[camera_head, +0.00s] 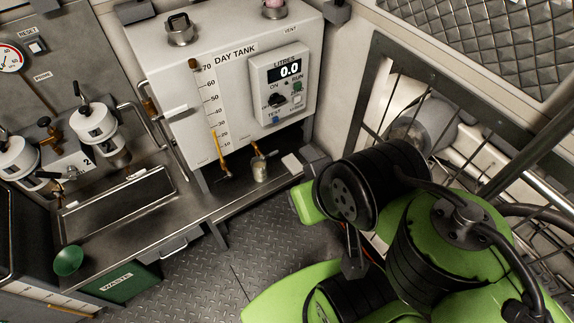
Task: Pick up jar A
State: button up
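A small clear jar (260,170) stands on the steel bench below the day tank's right-hand tap. No letter is readable on it, so I cannot tell whether it is jar A. My green and black arm fills the lower right. A dark grey part (354,262) below its black wrist joint may be my gripper. Its fingers are not clear, and I cannot see whether it is open or holds anything. It is well to the right of the jar and apart from it.
The white day tank (225,85) reads 0.0 and overhangs the bench. Two filter units (97,125) stand left of it, near a shallow steel tray (118,200). A green funnel (68,260) and green waste bin (128,284) are lower left. Caged equipment stands right; chequered floor (210,275) is clear.

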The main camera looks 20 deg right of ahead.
aim_at(260, 169)
jog(key=z, duration=0.15)
jog(key=i+j+u, duration=0.2)
jog(key=i+j, duration=0.15)
jog(key=j, duration=0.15)
jog(key=i+j+u, duration=0.2)
jog(key=i+j, duration=0.15)
jog(key=j, duration=0.1)
